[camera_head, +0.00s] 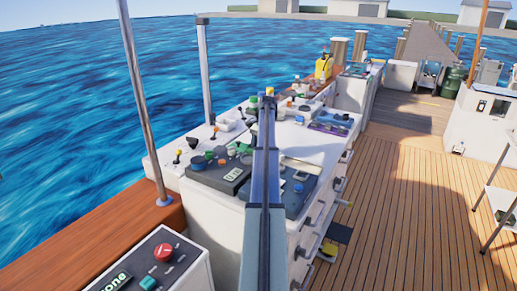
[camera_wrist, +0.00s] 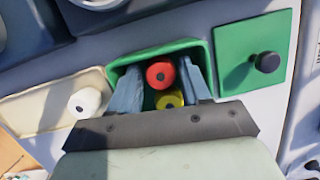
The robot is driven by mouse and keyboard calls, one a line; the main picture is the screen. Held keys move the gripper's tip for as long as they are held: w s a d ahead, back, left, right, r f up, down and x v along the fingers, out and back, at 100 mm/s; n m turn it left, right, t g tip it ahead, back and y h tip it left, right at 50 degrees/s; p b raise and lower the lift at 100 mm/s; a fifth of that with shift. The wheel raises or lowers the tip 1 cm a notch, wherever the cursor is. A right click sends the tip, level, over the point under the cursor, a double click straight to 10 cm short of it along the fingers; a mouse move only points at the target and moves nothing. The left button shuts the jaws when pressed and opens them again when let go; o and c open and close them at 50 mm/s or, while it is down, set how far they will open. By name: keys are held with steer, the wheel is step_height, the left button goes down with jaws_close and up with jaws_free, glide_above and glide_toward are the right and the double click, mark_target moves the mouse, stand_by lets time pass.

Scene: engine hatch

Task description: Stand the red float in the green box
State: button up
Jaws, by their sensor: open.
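In the wrist view the green box (camera_wrist: 118,68) is open under my gripper (camera_wrist: 160,72). The red float (camera_wrist: 160,74) shows a round end with a dark centre. It appears upright in the box, between my two fingers. The fingers are apart, one on each side of it; I cannot tell whether either touches it. A yellow float (camera_wrist: 169,98) is just below the red one in the picture, partly hidden by the gripper's body. In the head view my gripper (camera_head: 267,100) is over the bench, and my arm hides the box area.
A green lid (camera_wrist: 236,40) with a black knob (camera_wrist: 267,62) lies right of the box.

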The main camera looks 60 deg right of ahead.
steer(key=v, duration=1.2)
steer(key=shift+o, duration=0.5)
steer(key=shift+o, duration=0.7)
steer(key=shift+w+a+r, duration=0.1)
steer(key=shift+w, duration=0.1)
steer(key=o, duration=0.6)
steer(key=shift+h, duration=0.4)
steer(key=a+r, duration=0.1)
steer(key=w+a+r, duration=0.1)
steer(key=r, duration=0.2)
steer(key=shift+w+a+r, duration=0.15)
steer(key=shift+w+a, duration=0.2)
steer(key=shift+a, duration=0.05)
steer(key=shift+o, duration=0.8)
steer(key=shift+d+r+m, duration=0.15)
steer(key=shift+m, duration=0.45)
steer(key=f+m, duration=0.3)
steer(key=m, duration=0.2)
steer(key=d+f+m+h, duration=0.1)
steer(key=f+m, duration=0.2)
steer(key=m, duration=0.2)
steer(key=s+d+f+m+h, duration=0.1)
steer(key=f+m, duration=0.2)
steer(key=m, duration=0.2)
steer(key=shift+f+m+g, duration=0.3)
steer(key=shift+m+g, duration=0.1)
